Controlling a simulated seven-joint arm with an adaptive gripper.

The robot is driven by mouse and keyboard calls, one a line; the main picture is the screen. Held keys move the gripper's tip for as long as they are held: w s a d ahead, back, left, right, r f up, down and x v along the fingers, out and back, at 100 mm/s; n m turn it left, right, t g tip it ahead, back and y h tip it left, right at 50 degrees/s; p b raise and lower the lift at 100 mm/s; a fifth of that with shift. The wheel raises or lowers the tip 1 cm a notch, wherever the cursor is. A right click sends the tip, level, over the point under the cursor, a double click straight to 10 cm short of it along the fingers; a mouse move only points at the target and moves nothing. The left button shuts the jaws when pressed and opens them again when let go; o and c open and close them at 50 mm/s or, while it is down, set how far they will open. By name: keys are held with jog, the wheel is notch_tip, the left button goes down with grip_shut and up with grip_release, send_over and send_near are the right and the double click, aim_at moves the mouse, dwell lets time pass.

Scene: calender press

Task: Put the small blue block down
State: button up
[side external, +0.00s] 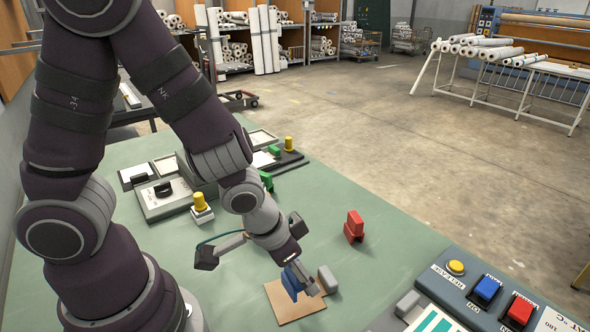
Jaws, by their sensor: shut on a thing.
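My gripper (300,282) points down over a tan square board (290,306) near the front of the green table. It is shut on the small blue block (291,282), which is partly hidden by a finger. The block is tilted and sits at or just above the board; I cannot tell whether it touches. A grey rounded piece (328,279) is beside the gripper at the board's right edge.
A red block shape (354,226) stands behind and to the right. A panel with yellow, blue and red buttons (488,291) fills the right front. Green blocks (267,181), a yellow-topped knob (200,203) and switch boxes stand at the back left. The green table (330,190) is clear between.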

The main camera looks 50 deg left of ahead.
jog(key=shift+n+y, duration=0.3)
jog(key=shift+n, duration=0.6)
jog(key=w, duration=0.2)
jog(key=w+a, duration=0.1)
jog(key=w, duration=0.2)
jog(key=w+a+r, duration=0.1)
jog(key=w, duration=0.1)
jog(key=shift+w+a, duration=0.25)
jog(key=w+a+r+n, duration=0.1)
jog(key=w+a+n, duration=0.1)
jog(key=w+a, duration=0.35)
notch_tip(320, 180, up, 3)
jog(key=n+y, duration=0.2)
send_over(319, 202)
jog(key=s, duration=0.2)
jog(key=shift+g, duration=0.3)
jog(key=f, duration=0.9)
jog(key=shift+w+d+f, duration=0.2)
jog(key=shift+d+f, duration=0.05)
jog(key=shift+d, duration=0.05)
jog(key=shift+f, duration=0.15)
jog(key=o, duration=0.9)
jog(key=shift+f, duration=0.1)
